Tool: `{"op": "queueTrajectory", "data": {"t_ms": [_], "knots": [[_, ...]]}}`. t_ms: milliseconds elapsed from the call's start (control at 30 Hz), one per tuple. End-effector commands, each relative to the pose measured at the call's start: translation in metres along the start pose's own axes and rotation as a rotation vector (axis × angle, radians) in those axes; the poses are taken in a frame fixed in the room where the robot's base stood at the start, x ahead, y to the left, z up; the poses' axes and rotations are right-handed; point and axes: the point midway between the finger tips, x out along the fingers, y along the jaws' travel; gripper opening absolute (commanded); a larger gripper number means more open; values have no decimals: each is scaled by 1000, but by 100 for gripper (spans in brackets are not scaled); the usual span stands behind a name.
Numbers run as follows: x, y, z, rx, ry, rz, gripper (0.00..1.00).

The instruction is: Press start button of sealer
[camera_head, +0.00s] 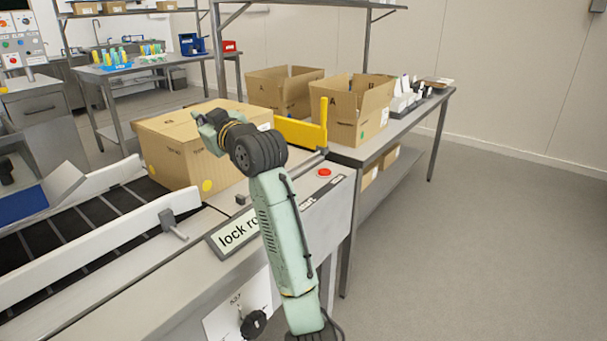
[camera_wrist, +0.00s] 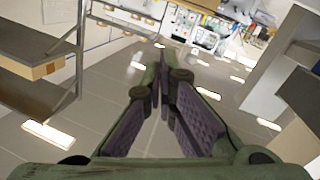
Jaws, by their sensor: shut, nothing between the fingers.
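The sealer (camera_head: 338,225) is a grey machine at the end of a conveyor. A round red button (camera_head: 324,172) sits on its top right corner. Small dark labels (camera_head: 308,202) run along the edge below the button, too small to read surely. My gripper (camera_wrist: 165,62) is shut and empty in the wrist view, with its fingers meeting at the tips and bare floor beyond. In the head view my arm rises in front of the sealer and bends left over the carton.
A closed carton (camera_head: 165,150) lies on the conveyor (camera_head: 100,215) behind my arm. A yellow guard (camera_head: 300,132) stands beside it. A table with open boxes (camera_head: 357,112) is behind the sealer. The floor (camera_head: 480,240) on the right is clear.

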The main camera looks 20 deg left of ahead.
Motion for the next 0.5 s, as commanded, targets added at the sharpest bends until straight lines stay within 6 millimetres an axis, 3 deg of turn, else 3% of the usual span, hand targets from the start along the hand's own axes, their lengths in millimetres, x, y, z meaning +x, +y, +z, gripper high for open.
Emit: {"op": "queueTrajectory", "data": {"t_ms": [33,100,200,333,500], "knots": [[-3,40,21,14,-116,-6,0],[-16,78,58,39,-273,-46,0],[-46,120,98,84,-454,-119,0],[-91,153,130,141,-610,-219,0],[-130,171,146,185,-704,-307,0]]}}
